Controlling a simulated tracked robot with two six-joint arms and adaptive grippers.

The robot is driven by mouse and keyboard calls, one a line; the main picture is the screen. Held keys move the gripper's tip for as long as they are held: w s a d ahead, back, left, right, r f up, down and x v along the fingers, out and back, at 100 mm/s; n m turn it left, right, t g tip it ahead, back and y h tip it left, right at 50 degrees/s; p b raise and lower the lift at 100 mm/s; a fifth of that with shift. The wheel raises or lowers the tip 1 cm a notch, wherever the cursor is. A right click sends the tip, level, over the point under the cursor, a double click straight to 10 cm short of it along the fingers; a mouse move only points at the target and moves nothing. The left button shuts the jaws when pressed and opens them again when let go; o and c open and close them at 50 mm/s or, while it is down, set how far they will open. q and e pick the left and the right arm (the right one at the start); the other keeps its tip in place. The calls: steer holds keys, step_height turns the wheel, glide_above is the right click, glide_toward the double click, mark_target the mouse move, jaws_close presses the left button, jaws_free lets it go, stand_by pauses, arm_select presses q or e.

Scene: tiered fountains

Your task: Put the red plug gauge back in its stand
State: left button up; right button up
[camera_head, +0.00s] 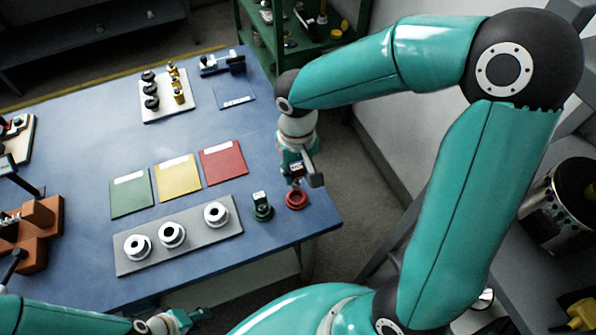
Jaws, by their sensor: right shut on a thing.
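A red ring-shaped stand (297,200) sits near the right front corner of the blue table, its dark centre facing up. My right gripper (298,179) is just above and behind it, pointing down. It is shut on the red plug gauge, which is mostly hidden by the fingers. I cannot tell whether the gauge's lower end touches the stand. Left of the red stand, a green stand (262,212) holds an upright gauge. My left gripper (190,318) is low at the front edge of the picture, away from these, and its opening is unclear.
A grey plate (190,248) with white ring gauges lies left of the stands. Green (131,198), yellow (177,178) and red (223,161) mats lie behind it. A white tray (167,117) with dark and brass parts is at the back. The table's right edge is close to the red stand.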

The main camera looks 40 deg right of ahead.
mark_target(297, 180)
step_height(297, 180, down, 4)
steer(key=b, duration=0.4)
steer(key=shift+f+b, duration=0.2)
steer(key=shift+b, duration=0.1)
steer(key=shift+r+p, duration=0.35)
steer(key=shift+f+b, duration=0.15)
steer(key=shift+b, duration=0.2)
stand_by(0.6)
steer(key=shift+f+b, duration=0.95)
steer(key=shift+f, duration=0.05)
stand_by(0.5)
steer(key=o, duration=1.1)
